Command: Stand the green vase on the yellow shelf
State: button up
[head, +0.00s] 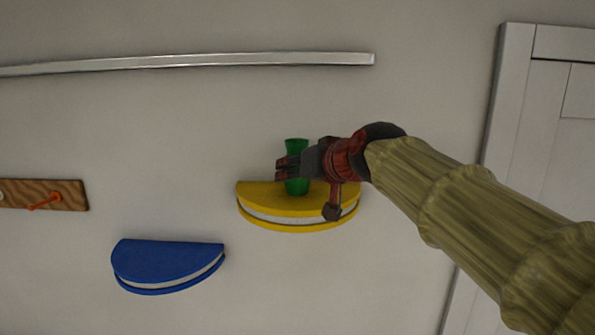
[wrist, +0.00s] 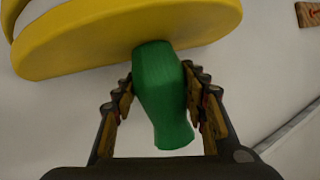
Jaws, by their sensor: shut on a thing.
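The green vase (head: 297,187) is upright at the yellow shelf (head: 262,197) in the head view, its base over or on the shelf top. My gripper (head: 287,170) comes in from the right and is shut on the vase around its middle. In the wrist view the vase (wrist: 160,95) is between the two fingers of my gripper (wrist: 162,105), and its far end meets the yellow shelf (wrist: 110,40) in the picture. I cannot tell for certain whether the base touches the shelf.
A blue half-round shelf (head: 168,262) is on the wall lower left. A wooden hook board (head: 65,194) is at the far left. A metal rail (head: 200,61) runs above. A white door (head: 530,100) is at the right. The yellow shelf's left part is bare.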

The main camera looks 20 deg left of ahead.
jog(key=shift+s, duration=0.1)
jog(key=shift+f, duration=0.15)
jog(key=o, duration=1.1)
jog(key=shift+o, duration=0.2)
jog(key=shift+d+r, duration=0.1)
jog(key=shift+r, duration=0.25)
jog(key=b+v, duration=0.2)
jog(key=v, duration=0.9)
jog(key=shift+s+d, duration=0.2)
jog(key=shift+s, duration=0.15)
